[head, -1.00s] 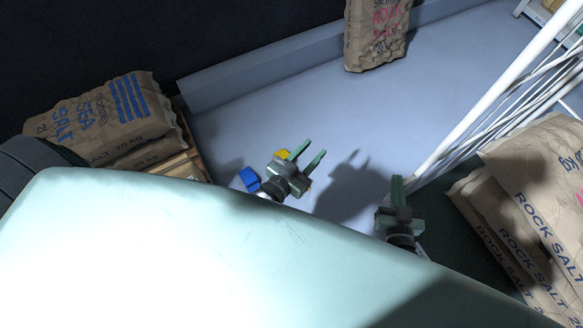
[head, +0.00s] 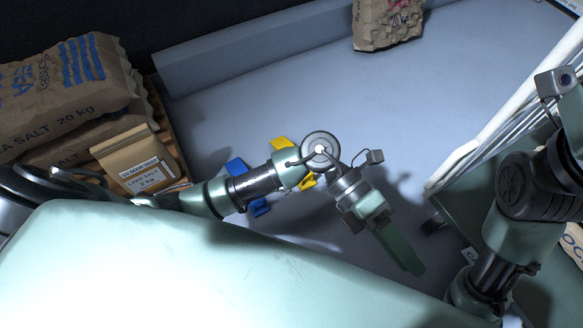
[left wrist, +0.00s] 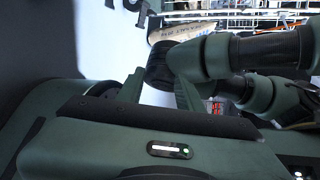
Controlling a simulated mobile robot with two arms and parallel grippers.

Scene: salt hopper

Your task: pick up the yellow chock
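Yellow parts show on the floor on both sides of my left forearm, above it (head: 283,143) and below it (head: 307,181). The arm covers the middle, so I cannot tell if this is one yellow chock or two. My left gripper (head: 408,258) is to the right of and below the yellow, apart from it, pointing down-right. In the left wrist view its fingers (left wrist: 160,88) stand apart, with nothing held between them. My right arm is at the right of the head view; its gripper is not visible. The yellow chock does not show in the left wrist view.
Blue parts (head: 237,168) lie left of the yellow, partly behind my left arm. Sea salt sacks (head: 60,90) and a small lake salt bag (head: 135,160) are at left. Another sack (head: 387,22) stands at the back. White rails (head: 510,110) rise at right. The middle floor is clear.

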